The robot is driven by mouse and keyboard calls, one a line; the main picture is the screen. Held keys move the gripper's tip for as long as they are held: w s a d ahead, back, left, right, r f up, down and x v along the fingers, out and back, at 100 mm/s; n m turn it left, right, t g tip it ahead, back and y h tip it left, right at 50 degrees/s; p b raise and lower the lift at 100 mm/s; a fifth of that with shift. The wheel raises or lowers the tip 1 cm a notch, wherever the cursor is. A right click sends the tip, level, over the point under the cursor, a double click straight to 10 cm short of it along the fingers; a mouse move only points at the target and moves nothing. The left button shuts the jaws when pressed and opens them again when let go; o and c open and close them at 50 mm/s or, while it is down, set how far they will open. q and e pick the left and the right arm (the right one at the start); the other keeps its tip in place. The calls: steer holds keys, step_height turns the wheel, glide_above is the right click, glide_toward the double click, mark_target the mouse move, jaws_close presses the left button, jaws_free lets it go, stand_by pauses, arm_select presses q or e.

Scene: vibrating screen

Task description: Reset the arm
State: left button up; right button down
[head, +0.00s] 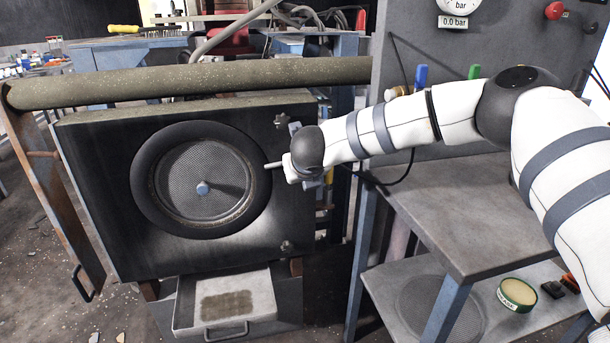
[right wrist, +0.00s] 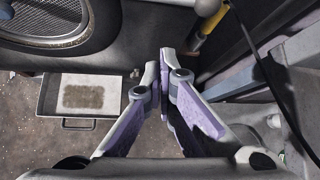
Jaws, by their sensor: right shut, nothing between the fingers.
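My right arm (head: 400,125) comes in from the right in the head view and reaches across to the right front of the vibrating screen's dark box (head: 90,190). My right gripper (head: 275,165) points left near the right edge of the round screen port (head: 200,180). In the right wrist view the right gripper (right wrist: 165,60) is shut and empty, with its fingertips together. The round port also shows there at the top left (right wrist: 50,15). I cannot tell whether the fingertips touch the box. My left gripper is not in view.
A pulled-out drawer (head: 265,300) with a dark patch of material sits below the box. A grey bench (head: 480,215) with a lower shelf stands at right, and a green tin (head: 517,294) is on the shelf. A rusty open door (head: 55,190) hangs at left.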

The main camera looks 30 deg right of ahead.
steer(key=shift+s, duration=0.25)
steer(key=shift+f, duration=0.1)
